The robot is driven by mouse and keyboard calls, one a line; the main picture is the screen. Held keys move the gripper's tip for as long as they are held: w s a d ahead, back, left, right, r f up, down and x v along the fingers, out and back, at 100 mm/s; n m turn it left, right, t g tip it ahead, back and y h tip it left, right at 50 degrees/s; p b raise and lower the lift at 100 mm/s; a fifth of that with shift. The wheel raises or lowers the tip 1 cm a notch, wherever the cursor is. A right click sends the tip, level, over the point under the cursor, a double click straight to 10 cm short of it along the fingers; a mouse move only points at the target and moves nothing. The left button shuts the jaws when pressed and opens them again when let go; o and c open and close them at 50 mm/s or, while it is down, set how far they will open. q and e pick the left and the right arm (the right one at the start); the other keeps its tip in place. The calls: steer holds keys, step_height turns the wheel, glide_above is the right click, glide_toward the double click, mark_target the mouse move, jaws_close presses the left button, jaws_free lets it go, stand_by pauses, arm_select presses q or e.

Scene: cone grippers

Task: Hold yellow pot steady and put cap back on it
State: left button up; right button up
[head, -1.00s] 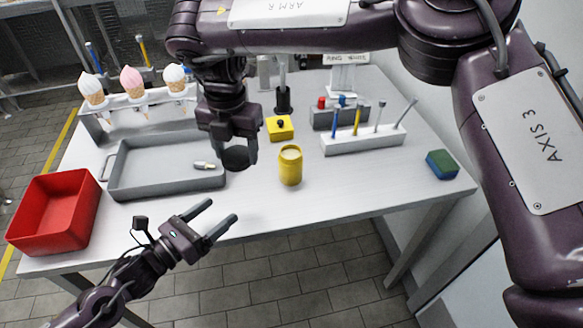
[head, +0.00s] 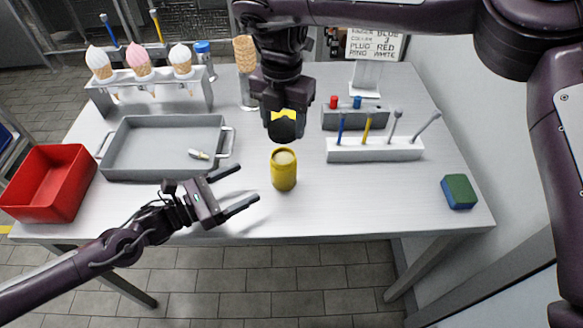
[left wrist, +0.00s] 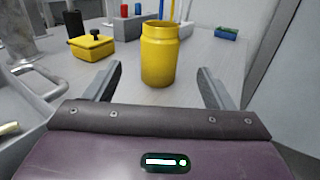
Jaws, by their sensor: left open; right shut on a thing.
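The yellow pot (head: 284,176) stands upright on the table, open at the top with pale contents. It also shows in the left wrist view (left wrist: 160,60), centred between my left fingers and apart from both. My left gripper (head: 249,183) is open, low over the table just left of the pot, fingers pointing at it. My right gripper (head: 286,112) points down above and slightly behind the pot. It is shut on a dark round cap (head: 284,131), held clear of the pot's rim. The right fingers are partly hidden.
A yellow block with a black knob (left wrist: 92,48) stands behind the pot. A grey tray (head: 110,160) and a red bin (head: 45,190) are at left. A white rack (head: 375,152) with several rods and a blue-green sponge (head: 459,192) are at right.

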arm_select(q)
steer(key=shift+s+a, duration=0.15)
steer(key=shift+a, duration=0.1)
arm_select(e)
steer(key=shift+s+a+r, duration=0.1)
steer(key=shift+s+a, duration=0.1)
steer(key=shift+a, duration=0.15)
arm_select(q)
steer(key=x, duration=1.2)
steer(key=shift+d, duration=0.15)
arm_select(e)
steer(key=shift+w+d, duration=0.1)
steer(key=shift+d, duration=0.1)
arm_select(q)
steer(key=c, duration=1.5)
arm_select(e)
glide_above(283, 160)
steer(key=shift+w+f, duration=0.1)
steer(key=shift+f, duration=2.45)
steer(key=shift+f, duration=0.85)
steer(key=shift+f, duration=0.55)
